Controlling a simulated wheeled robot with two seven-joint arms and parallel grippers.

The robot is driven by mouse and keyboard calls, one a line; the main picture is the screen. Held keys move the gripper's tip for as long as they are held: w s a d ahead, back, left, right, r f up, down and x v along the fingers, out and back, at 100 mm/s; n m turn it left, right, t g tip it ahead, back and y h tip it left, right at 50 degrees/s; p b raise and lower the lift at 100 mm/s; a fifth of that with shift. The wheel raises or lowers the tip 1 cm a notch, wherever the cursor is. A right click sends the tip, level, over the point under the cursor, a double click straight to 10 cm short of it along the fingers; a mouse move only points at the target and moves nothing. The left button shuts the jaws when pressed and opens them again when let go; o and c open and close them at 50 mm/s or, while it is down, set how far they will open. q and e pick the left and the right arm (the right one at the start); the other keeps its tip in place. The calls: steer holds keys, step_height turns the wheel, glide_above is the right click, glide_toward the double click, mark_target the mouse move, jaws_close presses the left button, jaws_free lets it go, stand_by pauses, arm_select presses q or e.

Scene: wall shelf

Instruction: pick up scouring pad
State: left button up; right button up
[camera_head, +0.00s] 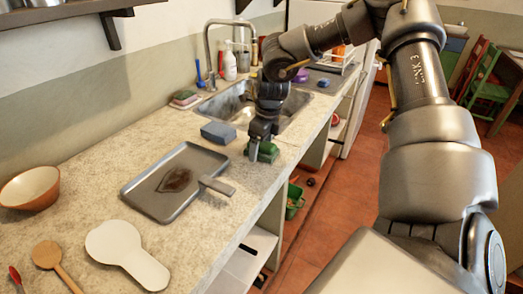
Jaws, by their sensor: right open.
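A green scouring pad (268,153) lies on the light stone counter near its front edge, just in front of the sink. My right gripper (262,148) points down right over the pad, with its fingers at the pad. The gripper is open, and its fingers and the pad partly cover each other. I cannot tell whether the fingers touch the pad. My left gripper is not in view.
A grey tray (150,200) with a dark stain and a handle lies nearer. The sink (228,103) and its faucet (208,50) are behind. A white spatula-shaped board (115,243) and a bowl (30,187) lie at left.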

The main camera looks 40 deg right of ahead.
steer(key=shift+f+b, duration=0.25)
steer(key=shift+b, duration=0.15)
steer(key=shift+c, duration=0.4)
steer(key=c, duration=1)
